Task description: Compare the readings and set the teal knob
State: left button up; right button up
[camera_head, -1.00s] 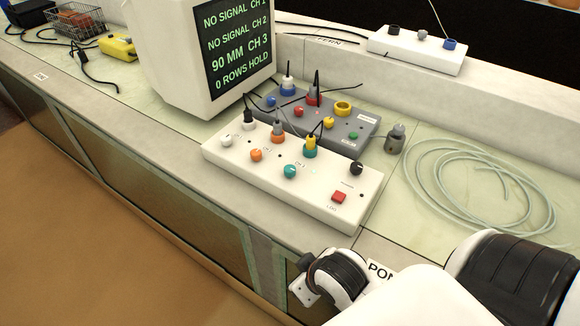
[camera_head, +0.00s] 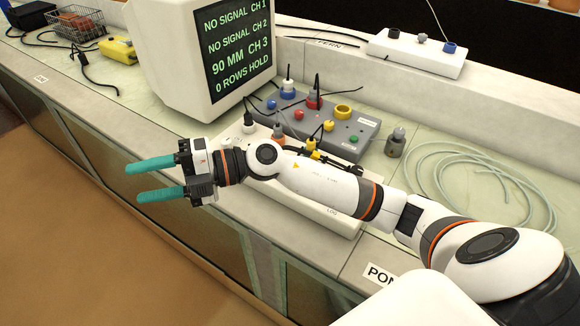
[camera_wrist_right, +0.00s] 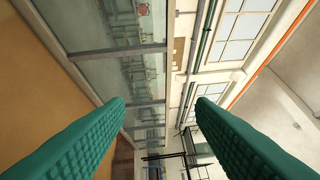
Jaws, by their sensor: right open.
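The monitor (camera_head: 236,55) reads "NO SIGNAL CH 1", "NO SIGNAL CH 2", "90 MM CH 3" and "0 ROWS HOLD". The white control box (camera_head: 336,222) stands on the bench in front of it, mostly covered by my right arm. Its teal knob is hidden behind that arm. A plug in a yellow collar (camera_head: 313,146) shows just above the arm. My right gripper (camera_head: 136,184) is open and empty, its teal fingers pointing left past the bench's front edge. In the right wrist view the fingers (camera_wrist_right: 157,105) are apart with nothing between them. My left gripper is out of view.
A grey box (camera_head: 366,129) with coloured knobs and plugs stands behind the white one. A small grey cylinder (camera_head: 396,143) and coiled clear tubing (camera_head: 478,190) lie to the right. A white socket strip (camera_head: 417,54) is at the back. A yellow device (camera_head: 118,48) is at left.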

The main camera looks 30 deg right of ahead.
jog(key=w+d+f+n+g+h, duration=0.2)
jog(key=d+f+n+g+h, duration=0.1)
jog(key=d+f+h, duration=0.25)
jog(key=w+d+m+g+h, duration=0.2)
jog(key=d+m+h, duration=0.2)
jog(key=d+h, duration=1.5)
jog(key=d+f+y, duration=0.2)
jog(key=f, duration=0.2)
jog(key=d+f+y+p, duration=0.1)
jog(key=f+y, duration=0.1)
jog(key=f, duration=0.2)
jog(key=d+f+y, duration=0.2)
jog(key=f, duration=0.2)
jog(key=shift+d+f, duration=0.1)
jog(key=shift+d, duration=0.2)
jog(key=shift+c, duration=0.2)
jog(key=c, duration=0.9)
jog(key=shift+n, duration=0.3)
jog(key=shift+c, duration=0.2)
